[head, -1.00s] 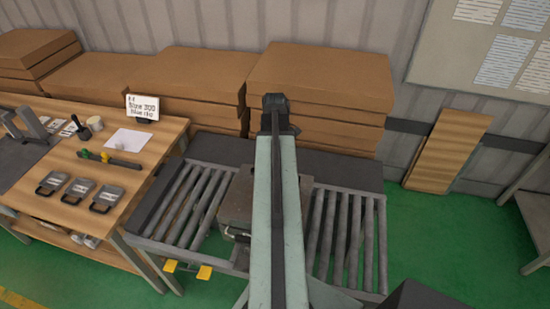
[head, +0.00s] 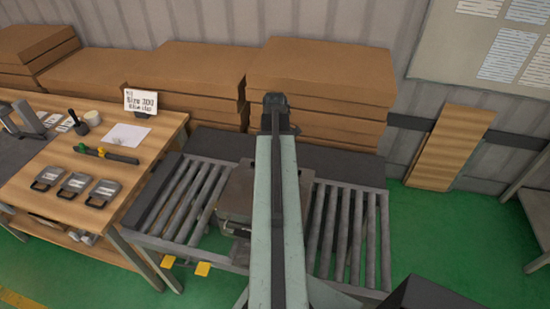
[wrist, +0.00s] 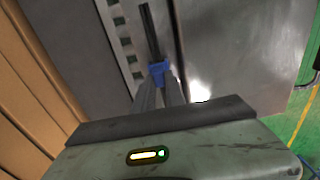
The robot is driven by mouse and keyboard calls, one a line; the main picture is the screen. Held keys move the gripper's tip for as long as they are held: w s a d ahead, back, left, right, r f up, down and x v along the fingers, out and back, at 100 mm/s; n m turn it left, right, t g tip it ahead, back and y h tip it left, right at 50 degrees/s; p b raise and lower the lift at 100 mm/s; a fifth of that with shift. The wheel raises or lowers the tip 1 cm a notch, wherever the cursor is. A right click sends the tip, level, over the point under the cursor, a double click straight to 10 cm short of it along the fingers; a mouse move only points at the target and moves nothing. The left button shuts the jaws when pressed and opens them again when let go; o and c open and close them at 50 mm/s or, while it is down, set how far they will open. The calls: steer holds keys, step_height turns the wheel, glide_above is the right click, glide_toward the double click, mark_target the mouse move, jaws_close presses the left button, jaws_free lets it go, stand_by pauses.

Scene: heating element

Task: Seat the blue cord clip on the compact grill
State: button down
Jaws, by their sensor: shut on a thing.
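The blue cord clip (wrist: 158,72) is between the fingertips of my gripper (wrist: 159,84) in the wrist view. My gripper is shut on it. A dark rod-like piece (wrist: 149,28) extends from the clip, up in the picture. Grey metal surfaces (wrist: 235,45) and a strip with a row of slots (wrist: 125,45) lie beyond the clip; I cannot tell whether it touches them. In the head view, a grey box that looks like the compact grill (head: 237,205) sits on the roller conveyor. My arm hides much of it, and my gripper's fingers do not show there.
A wooden table (head: 150,155) at left holds several grey handled plates (head: 73,187), a dark strip with green and yellow pieces (head: 122,157), and a sign (head: 141,101). Stacked cardboard (head: 315,70) stands behind the conveyor (head: 335,230).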

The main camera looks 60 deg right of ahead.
steer(key=c, duration=1.3)
jaws_free()
steer(key=shift+r, duration=0.1)
step_height(320, 180, up, 8)
steer(key=p, duration=0.8)
steer(key=shift+f, duration=0.2)
